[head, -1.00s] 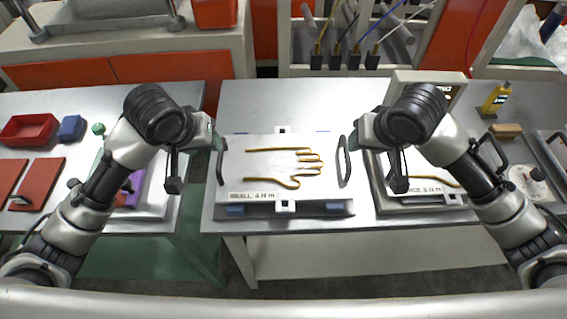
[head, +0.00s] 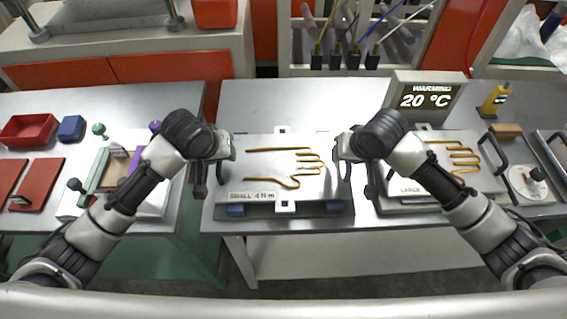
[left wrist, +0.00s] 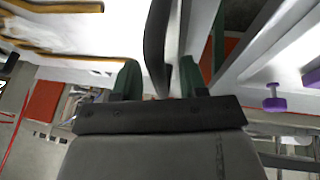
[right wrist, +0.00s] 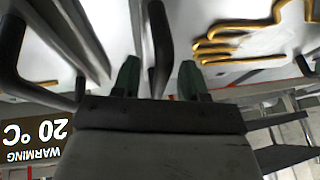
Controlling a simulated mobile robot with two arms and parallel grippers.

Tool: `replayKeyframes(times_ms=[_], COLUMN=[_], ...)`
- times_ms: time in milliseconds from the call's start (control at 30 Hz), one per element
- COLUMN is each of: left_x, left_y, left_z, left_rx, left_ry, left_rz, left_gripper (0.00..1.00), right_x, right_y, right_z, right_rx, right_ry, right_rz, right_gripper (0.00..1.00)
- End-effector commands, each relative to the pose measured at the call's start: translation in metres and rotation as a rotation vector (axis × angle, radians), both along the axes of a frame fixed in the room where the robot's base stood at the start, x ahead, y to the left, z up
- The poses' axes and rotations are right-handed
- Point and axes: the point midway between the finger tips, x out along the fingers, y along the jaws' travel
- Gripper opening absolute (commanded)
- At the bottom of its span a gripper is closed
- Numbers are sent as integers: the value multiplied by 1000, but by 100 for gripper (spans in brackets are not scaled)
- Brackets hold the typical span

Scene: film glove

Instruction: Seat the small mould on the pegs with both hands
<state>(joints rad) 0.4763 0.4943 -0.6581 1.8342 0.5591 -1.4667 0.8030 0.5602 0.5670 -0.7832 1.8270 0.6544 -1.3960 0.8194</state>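The small mould (head: 270,170), a pale plate with a gold hand outline and a "SMALL 4 N m" label, lies flat at the middle of the table. Blue blocks (head: 236,210) show under its front edge. I cannot make out the pegs. My left gripper (head: 222,152) is at the mould's left handle; in the left wrist view its green fingers stand apart on either side of the dark handle (left wrist: 156,45). My right gripper (head: 343,152) is at the right handle; in the right wrist view its open fingers straddle the dark handle (right wrist: 160,45). The arms mostly hide both handles in the head view.
The large mould (head: 455,160) lies close on the right. Behind it a display (head: 427,96) reads "WARMING 20 °C". On the left table are a red tray (head: 30,130) and a white board (head: 150,205) with purple and green parts. The table behind the small mould is clear.

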Motion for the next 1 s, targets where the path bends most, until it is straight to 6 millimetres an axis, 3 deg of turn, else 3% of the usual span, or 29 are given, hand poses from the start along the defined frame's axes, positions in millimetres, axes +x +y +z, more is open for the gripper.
replayKeyframes(times_ms=[33,267,1000], left_x=[0,0,0], left_y=[0,0,0], left_z=[0,0,1], left_rx=[0,0,1], left_ry=[0,0,0], left_rz=[0,0,0], left_gripper=[35,0,0], right_x=[0,0,0], right_y=[0,0,0], right_z=[0,0,1], right_rx=[0,0,0], right_ry=[0,0,-1], right_rz=[0,0,0], right_gripper=[36,0,0])
